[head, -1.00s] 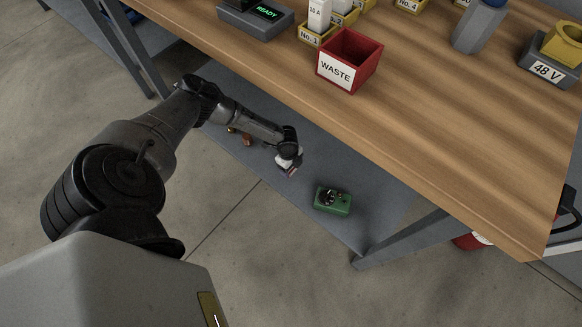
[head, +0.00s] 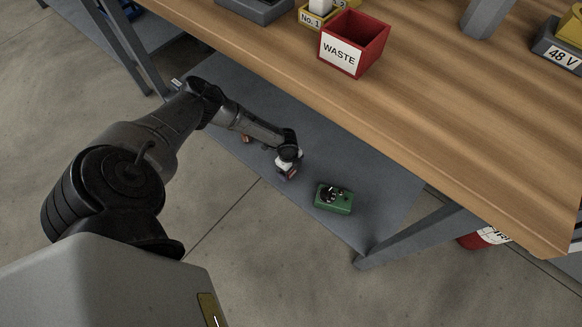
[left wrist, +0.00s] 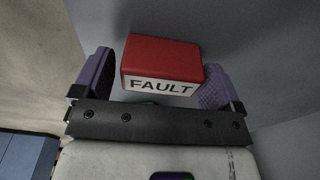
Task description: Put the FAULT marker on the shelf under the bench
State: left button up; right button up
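The FAULT marker (left wrist: 162,62) is a red block with a white lettered front. In the left wrist view it sits between the purple fingers of my left gripper (left wrist: 158,80). A narrow gap shows between the marker and the left finger; the marker's other side overlaps the right finger. I cannot tell whether the marker touches the shelf. My right gripper is not in view.
A green device (head: 333,198) stands on the shelf, right of my gripper. A small brown item (head: 247,138) is partly hidden behind my forearm. The wooden bench top (head: 450,130) overhangs the shelf and carries a red WASTE bin (head: 355,43). A bench leg (head: 415,230) stands at right.

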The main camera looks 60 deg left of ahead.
pick_arm(q)
jog(key=shift+o, duration=0.6)
jog(key=shift+r, duration=0.1)
